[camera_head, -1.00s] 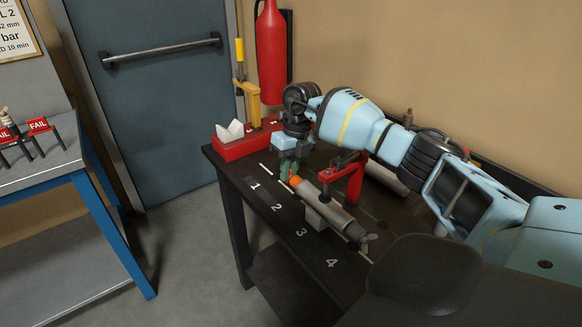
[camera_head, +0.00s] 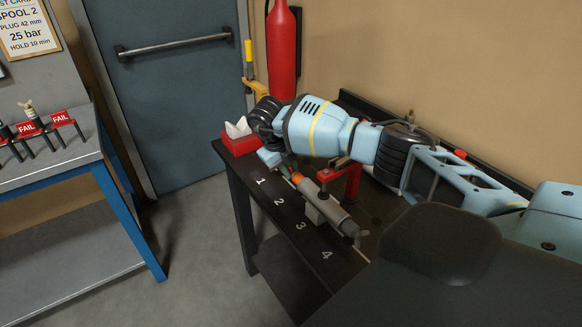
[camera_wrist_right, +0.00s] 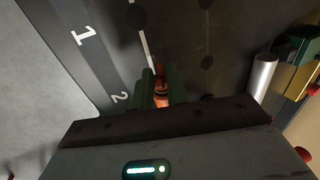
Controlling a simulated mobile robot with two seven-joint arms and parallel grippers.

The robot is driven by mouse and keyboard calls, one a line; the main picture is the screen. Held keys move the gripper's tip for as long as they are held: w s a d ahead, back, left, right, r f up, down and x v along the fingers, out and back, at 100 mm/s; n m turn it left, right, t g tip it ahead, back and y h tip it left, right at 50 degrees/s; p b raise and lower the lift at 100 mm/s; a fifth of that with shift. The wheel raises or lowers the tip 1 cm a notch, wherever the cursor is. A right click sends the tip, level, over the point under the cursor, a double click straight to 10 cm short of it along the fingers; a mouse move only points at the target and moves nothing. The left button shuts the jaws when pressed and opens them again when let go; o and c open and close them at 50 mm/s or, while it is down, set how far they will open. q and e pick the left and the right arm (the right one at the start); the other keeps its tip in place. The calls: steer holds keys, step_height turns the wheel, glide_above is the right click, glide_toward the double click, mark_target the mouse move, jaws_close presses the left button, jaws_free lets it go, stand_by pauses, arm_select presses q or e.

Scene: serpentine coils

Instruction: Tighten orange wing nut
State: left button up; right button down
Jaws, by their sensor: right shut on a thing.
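The orange wing nut (camera_head: 296,178) is at the far left end of a grey metal spool (camera_head: 328,207) lying on the dark bench. My right gripper (camera_head: 285,169) is at that end, its green fingers partly hidden by my wrist. In the right wrist view the two green fingers (camera_wrist_right: 161,88) are shut on the orange wing nut (camera_wrist_right: 161,101), one on each side. The nut's wings are mostly hidden between them. A grey wing nut (camera_head: 359,237) shows at the spool's near end. My left gripper is not in view.
A red clamp (camera_head: 351,182) stands beside the spool's middle. A red box (camera_head: 239,142) with white tissue is at the bench's far left corner. The numbered front strip (camera_head: 288,216) is clear. A fire extinguisher (camera_head: 284,50) hangs behind.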

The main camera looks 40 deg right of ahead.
steer(key=shift+w+r, duration=0.1)
steer(key=c, duration=1.4)
jaws_free()
steer(key=shift+o, duration=0.2)
steer(key=v, duration=0.7)
steer(key=shift+r, duration=0.3)
steer(key=shift+a, duration=0.1)
